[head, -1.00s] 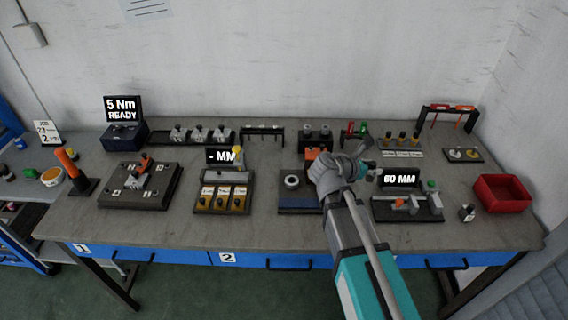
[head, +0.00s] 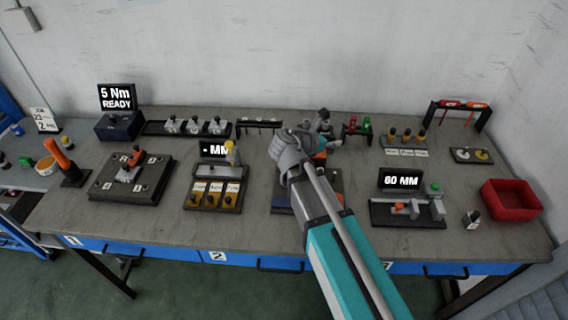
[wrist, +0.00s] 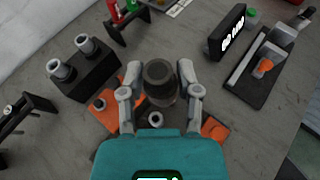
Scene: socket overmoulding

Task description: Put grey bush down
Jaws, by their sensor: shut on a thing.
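My gripper (wrist: 160,88) is shut on a dark grey bush (wrist: 160,75), a round hollow part between its two fingers. In the wrist view the bush is over or near an orange-and-black fixture (wrist: 215,130); its height above it is hard to tell. A small grey ring (wrist: 155,119) shows just below the bush. A black holder (wrist: 92,77) with two grey bushes (wrist: 60,68) stands to the left of the gripper, apart from it. In the head view my gripper (head: 328,128) is over the back middle of the bench and hides much of the fixture and holder.
A rack with red and green tools (head: 357,127) stands close behind the gripper's right. A 60 MM display (head: 400,179) and gauge (head: 400,215) are to the right, with a red bin (head: 511,203) beyond. Bare bench (head: 370,165) lies between.

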